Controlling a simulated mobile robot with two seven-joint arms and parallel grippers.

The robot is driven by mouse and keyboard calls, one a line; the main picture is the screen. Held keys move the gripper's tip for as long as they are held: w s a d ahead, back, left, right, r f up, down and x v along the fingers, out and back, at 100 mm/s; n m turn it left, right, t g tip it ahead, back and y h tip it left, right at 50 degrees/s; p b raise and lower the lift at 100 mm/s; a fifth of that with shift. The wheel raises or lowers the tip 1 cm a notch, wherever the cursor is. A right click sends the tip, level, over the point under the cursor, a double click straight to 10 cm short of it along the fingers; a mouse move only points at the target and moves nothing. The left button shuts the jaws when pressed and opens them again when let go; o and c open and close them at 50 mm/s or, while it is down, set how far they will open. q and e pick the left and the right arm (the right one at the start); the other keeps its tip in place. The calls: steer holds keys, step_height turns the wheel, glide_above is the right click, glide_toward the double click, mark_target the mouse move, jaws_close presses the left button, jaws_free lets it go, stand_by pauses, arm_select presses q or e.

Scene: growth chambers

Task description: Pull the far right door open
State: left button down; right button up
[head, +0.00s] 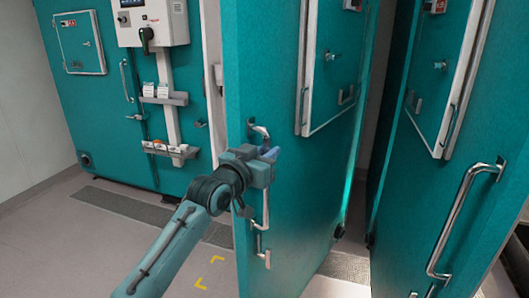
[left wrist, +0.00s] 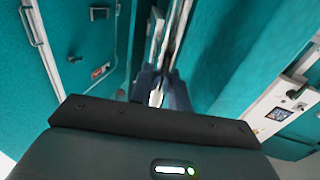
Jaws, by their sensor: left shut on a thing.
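A tall teal door (head: 290,195) stands in the middle of the head view, with a long vertical metal handle (head: 266,212) near its left edge. My left gripper (head: 266,158) is shut on this handle at its upper part. In the left wrist view the fingers of my left gripper (left wrist: 160,88) close around a pale metal bar, and the dark gripper body hides much of the door. Another teal door (head: 420,215) stands at the right of the head view, with its own handle (head: 463,222) untouched. My right gripper is not in view.
A teal chamber front (head: 105,125) with a control box (head: 150,22) and small shelves (head: 165,98) stands at the left back. A dark gap (head: 372,150) separates the two nearer doors. Grey floor (head: 60,250) is open at lower left.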

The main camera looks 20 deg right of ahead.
arm_select(q)
steer(key=c, duration=1.4)
jaws_free()
steer(key=shift+s+a, duration=0.1)
steer(key=p+v, duration=0.1)
steer(key=v, duration=1.2)
steer(key=shift+p, duration=0.35)
